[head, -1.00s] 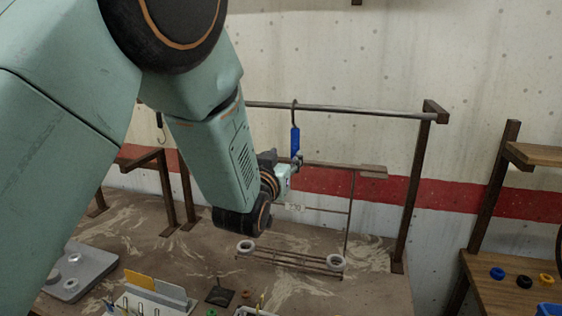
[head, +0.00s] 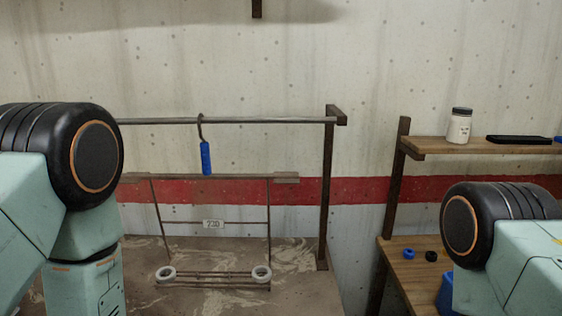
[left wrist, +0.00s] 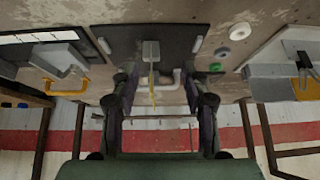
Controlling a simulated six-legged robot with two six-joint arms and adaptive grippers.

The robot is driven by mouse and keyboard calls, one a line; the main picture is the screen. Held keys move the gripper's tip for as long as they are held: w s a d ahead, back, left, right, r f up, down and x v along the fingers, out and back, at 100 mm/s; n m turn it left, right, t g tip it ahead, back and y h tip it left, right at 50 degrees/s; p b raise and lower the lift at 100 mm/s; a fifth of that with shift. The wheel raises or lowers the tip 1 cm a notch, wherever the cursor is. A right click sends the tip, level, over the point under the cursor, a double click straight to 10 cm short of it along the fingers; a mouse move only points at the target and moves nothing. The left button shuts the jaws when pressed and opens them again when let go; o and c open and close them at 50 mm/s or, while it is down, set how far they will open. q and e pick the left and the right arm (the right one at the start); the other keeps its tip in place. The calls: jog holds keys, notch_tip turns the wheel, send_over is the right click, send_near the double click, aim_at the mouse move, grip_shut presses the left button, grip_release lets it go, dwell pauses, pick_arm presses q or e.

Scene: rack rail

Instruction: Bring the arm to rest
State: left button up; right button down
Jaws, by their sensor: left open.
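My left arm (head: 85,165) is drawn back at the left edge of the head view, and its gripper is outside that view. In the left wrist view my left gripper (left wrist: 163,88) is open, its two dark fingers apart with nothing held between them. A blue-handled hook (head: 206,158) hangs by its bent top from the metal rail (head: 265,121), clear of my arms. My right arm (head: 500,240) shows at the lower right of the head view; its gripper is not seen.
A wooden shelf (head: 470,146) at right holds a white jar (head: 459,126). In the wrist view, yellow-handled things (left wrist: 70,85) lie beyond the fingers.

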pick_arm(q)
jog(key=s+f+g+b, duration=0.1)
jog(key=s+f+g, duration=0.3)
jog(key=s, duration=0.7)
jog(key=s+f+g, duration=0.3)
jog(key=s+f, duration=0.2)
jog(key=s, duration=0.7)
notch_tip(320, 180, down, 17)
jog(key=b, duration=1.7)
jog(key=shift+w+a, duration=0.15)
jog(key=shift+w, duration=0.1)
jog(key=shift+r, duration=0.2)
